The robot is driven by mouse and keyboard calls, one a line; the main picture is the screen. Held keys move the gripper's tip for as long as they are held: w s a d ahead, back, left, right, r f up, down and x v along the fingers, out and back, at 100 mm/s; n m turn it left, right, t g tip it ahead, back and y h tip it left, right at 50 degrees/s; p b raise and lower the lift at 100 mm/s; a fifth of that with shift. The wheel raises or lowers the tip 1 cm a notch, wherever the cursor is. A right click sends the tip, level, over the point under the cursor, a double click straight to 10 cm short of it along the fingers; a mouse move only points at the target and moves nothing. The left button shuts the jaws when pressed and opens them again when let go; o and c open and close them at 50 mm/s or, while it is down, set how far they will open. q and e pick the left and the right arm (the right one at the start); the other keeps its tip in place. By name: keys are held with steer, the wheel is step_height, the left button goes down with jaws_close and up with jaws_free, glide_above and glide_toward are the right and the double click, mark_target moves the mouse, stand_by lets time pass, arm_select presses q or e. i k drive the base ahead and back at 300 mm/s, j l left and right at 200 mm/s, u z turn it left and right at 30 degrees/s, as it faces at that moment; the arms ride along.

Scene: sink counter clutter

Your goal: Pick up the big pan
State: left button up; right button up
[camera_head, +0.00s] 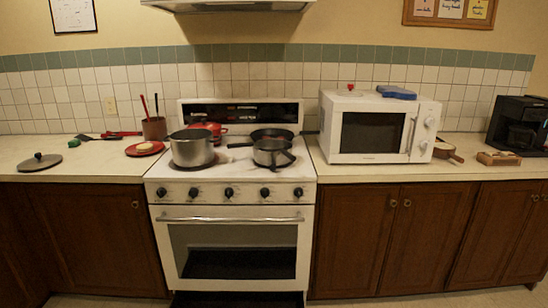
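A wide black pan (272,133) sits on the back right of the white stove (231,190), with its handle pointing right toward the microwave. A smaller dark pan (266,157) stands in front of it and hides part of its near side. The wide pan looks like the bigger of the two. Neither of my grippers is in view.
A grey pot (192,150) stands front left on the stove, with a red pot (212,128) behind it. A white microwave (378,128) stands close to the stove's right. A red plate (145,149) and a loose lid (40,161) lie on the left counter.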

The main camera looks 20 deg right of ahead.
mark_target(283, 156)
steer(key=i+l+u, duration=0.1)
steer(key=l, duration=0.2)
steer(key=i+l, duration=0.25)
steer(key=i+l+u, duration=0.15)
steer(key=l, duration=0.3)
steer(key=i+l, duration=0.1)
steer(key=l, duration=0.2)
steer(key=i+l+u, duration=0.15)
steer(key=l, duration=0.2)
steer(key=i+l, duration=0.15)
steer(key=l, duration=0.25)
steer(key=u, duration=0.05)
